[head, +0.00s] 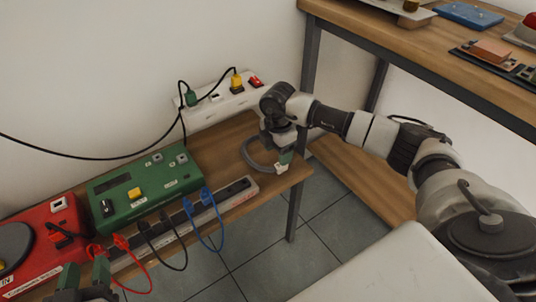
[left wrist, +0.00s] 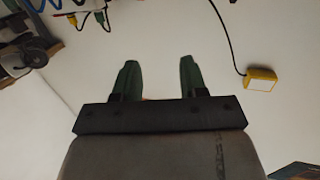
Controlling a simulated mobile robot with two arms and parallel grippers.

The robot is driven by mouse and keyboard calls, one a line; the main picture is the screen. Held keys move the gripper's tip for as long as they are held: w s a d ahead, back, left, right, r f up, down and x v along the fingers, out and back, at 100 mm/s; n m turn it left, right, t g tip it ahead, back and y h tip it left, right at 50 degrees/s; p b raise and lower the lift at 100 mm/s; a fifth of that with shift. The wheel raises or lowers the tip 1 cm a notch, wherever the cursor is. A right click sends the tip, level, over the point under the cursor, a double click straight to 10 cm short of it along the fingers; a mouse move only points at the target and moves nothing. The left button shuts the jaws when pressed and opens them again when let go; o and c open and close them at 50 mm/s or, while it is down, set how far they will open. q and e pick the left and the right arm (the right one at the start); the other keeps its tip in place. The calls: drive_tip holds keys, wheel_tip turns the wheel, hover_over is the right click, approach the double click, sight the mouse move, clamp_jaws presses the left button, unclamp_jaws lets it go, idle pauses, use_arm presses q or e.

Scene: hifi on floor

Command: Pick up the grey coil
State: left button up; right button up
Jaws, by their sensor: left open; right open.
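The grey coil (head: 247,158) is a ring lying at the right end of the low wooden bench (head: 292,180) in the head view. My right gripper (head: 284,158) reaches down over the coil's right side with its jaws open. The arm hides part of the coil, and I cannot tell whether the ring is between the fingers. My left gripper (head: 88,274) is at the bottom left, in front of the red unit. In the left wrist view its green fingers (left wrist: 158,82) are apart with nothing between them.
A green box (head: 147,187), a red unit (head: 42,240) with cables and a long socket strip (head: 238,188) occupy the bench. A white power strip (head: 215,105) sits behind. A taller workbench (head: 420,35) stands at right. A yellow block (left wrist: 260,79) hangs on a cable.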

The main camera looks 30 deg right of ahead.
sight(278, 168)
drive_tip(key=f, duration=0.1)
drive_tip(key=f+b, duration=0.1)
drive_tip(key=f, duration=0.2)
drive_tip(key=shift+s+d+b, duration=0.3)
drive_tip(key=shift+d+b, duration=0.05)
drive_tip(key=shift+d, duration=0.05)
use_arm(q)
wheel_tip(278, 168, up, 6)
drive_tip(key=d+t+h, duration=0.1)
drive_tip(key=t+h, duration=0.1)
drive_tip(key=t, duration=0.3)
drive_tip(key=shift+s, duration=0.25)
use_arm(e)
drive_tip(key=shift+f, duration=0.5)
drive_tip(key=c, duration=1.1)
drive_tip(key=shift+o, duration=0.2)
drive_tip(key=shift+r, duration=0.2)
